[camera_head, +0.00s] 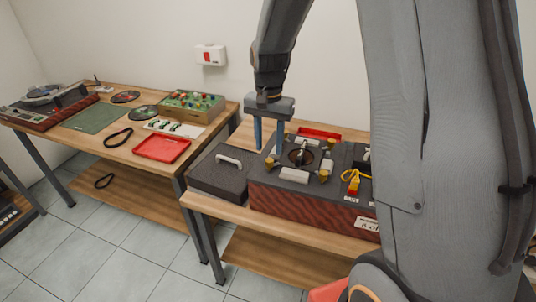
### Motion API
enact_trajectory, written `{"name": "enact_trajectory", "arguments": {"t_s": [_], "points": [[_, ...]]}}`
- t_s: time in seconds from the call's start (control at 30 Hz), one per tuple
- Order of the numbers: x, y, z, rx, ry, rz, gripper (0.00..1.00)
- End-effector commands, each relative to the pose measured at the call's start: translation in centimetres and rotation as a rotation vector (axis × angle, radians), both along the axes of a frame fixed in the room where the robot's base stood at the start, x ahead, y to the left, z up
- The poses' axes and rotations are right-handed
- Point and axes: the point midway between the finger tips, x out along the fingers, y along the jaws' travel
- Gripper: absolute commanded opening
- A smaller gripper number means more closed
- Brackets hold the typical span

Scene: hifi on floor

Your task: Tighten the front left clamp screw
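A dark-topped cabinet with reddish wood sides (300,200) lies on the right bench. A round dark part (301,154) is set in its top, with several small brass-yellow clamp screws around it. The front left clamp screw (271,164) is at the near left of the round part. My gripper (269,149) points down with two blue fingers spread apart and nothing visible between them. It is over the left side of the cabinet, near the left screws. I cannot tell its exact height or whether a finger touches anything. The screw's tightness cannot be told.
A dark grey case with a pale handle (218,182) stands left of the cabinet. A yellow cable (352,181) lies on the cabinet's right side. A red tray (318,133) is behind. The left bench holds another red tray (162,149) and a green mat (95,118).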

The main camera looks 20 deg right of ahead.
Motion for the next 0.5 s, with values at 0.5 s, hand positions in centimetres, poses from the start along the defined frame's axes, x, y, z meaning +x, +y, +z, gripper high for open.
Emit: {"name": "enact_trajectory", "arguments": {"t_s": [0.5], "points": [[0.0,0.1,3.1,0.000,0.000,0.001,0.39]]}}
